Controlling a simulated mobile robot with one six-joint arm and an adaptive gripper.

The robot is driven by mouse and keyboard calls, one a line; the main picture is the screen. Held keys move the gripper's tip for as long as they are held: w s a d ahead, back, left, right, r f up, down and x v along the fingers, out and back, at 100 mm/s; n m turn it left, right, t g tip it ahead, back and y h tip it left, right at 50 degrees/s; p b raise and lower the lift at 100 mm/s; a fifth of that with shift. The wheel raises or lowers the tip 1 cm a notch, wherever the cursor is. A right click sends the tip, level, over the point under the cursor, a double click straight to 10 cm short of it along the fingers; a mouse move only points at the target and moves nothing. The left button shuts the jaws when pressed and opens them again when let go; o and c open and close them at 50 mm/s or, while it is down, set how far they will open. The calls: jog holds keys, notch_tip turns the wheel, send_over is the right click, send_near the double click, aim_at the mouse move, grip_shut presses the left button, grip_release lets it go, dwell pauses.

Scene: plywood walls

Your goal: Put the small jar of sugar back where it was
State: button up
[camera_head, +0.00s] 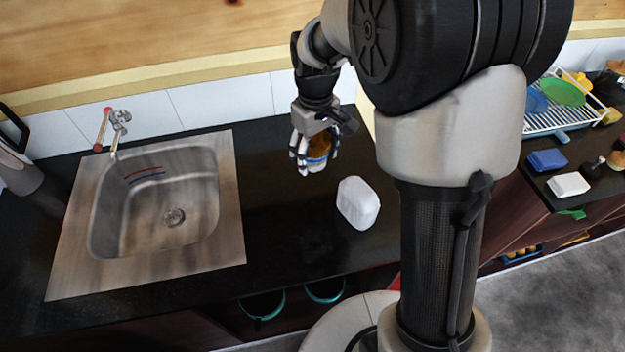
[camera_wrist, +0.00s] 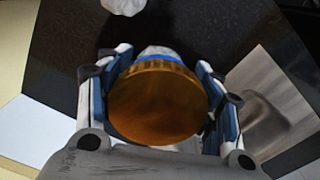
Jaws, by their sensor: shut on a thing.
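The small jar (camera_head: 318,148) has an amber-brown lid and a paler body with some blue below it. In the wrist view the jar's round lid (camera_wrist: 158,100) fills the space between the fingers. My gripper (camera_head: 314,155) is shut on the jar, with a finger on each side; it also shows in the wrist view (camera_wrist: 160,105). It points down over the dark counter (camera_head: 275,225), between the sink and the wall's corner. I cannot tell whether the jar touches the counter. The jar's contents are hidden.
A white rounded container (camera_head: 358,203) stands on the counter to the right of my gripper and nearer the front edge. A steel sink (camera_head: 172,217) with a tap is to the left. A dish rack (camera_head: 565,105) and sponges are far right. The counter between sink and container is bare.

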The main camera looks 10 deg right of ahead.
notch_tip(320, 180, down, 18)
jog(key=b, duration=0.4)
jog(key=shift+s, duration=0.1)
jog(key=shift+f, duration=0.15)
jog(key=o, duration=1.3)
